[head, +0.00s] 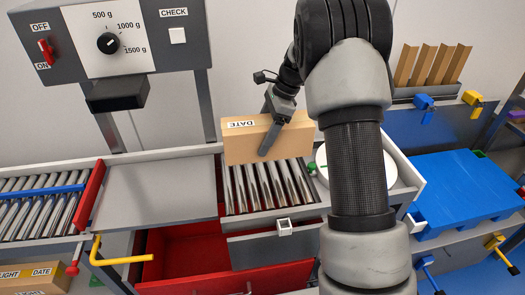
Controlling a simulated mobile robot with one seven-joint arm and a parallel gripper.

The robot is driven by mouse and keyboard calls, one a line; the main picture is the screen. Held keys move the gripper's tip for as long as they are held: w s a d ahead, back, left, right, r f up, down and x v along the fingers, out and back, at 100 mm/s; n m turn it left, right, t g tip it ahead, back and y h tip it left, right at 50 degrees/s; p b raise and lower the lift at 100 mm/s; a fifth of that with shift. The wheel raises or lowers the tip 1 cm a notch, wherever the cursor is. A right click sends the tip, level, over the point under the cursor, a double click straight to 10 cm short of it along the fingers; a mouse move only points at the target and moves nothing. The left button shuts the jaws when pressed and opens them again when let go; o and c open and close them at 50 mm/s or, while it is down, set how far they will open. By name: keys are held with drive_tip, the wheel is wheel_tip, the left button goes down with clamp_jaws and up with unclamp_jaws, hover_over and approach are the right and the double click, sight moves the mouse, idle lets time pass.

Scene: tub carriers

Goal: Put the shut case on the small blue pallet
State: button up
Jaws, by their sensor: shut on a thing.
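A brown cardboard case (240,148) with a white DATE label, upside down in the picture, is at the middle of the head view, at the far end of a short roller section. Its top looks shut. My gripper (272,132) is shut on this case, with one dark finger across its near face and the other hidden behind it. I cannot tell whether the case touches the rollers or hangs just above them. The small blue pallet (462,190) lies on a stand at the right, apart from the case, with its top bare.
Rollers (262,188) and a white round plate (397,172) lie beside my arm. A red bin (185,250) is below. A dial panel (110,40) stands at the left. Another labelled case (35,284) sits lower left. Blue and yellow clamps flank the pallet stand.

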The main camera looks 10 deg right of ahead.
drive_tip(key=shift+w+f+b, duration=0.1)
drive_tip(key=shift+f+b, duration=0.6)
drive_tip(key=shift+f, duration=3.65)
drive_tip(key=shift+f, duration=0.1)
drive_tip(key=o, duration=1.6)
drive_tip(key=shift+f, duration=0.2)
drive_tip(key=o, duration=0.5)
drive_tip(key=shift+r, duration=0.15)
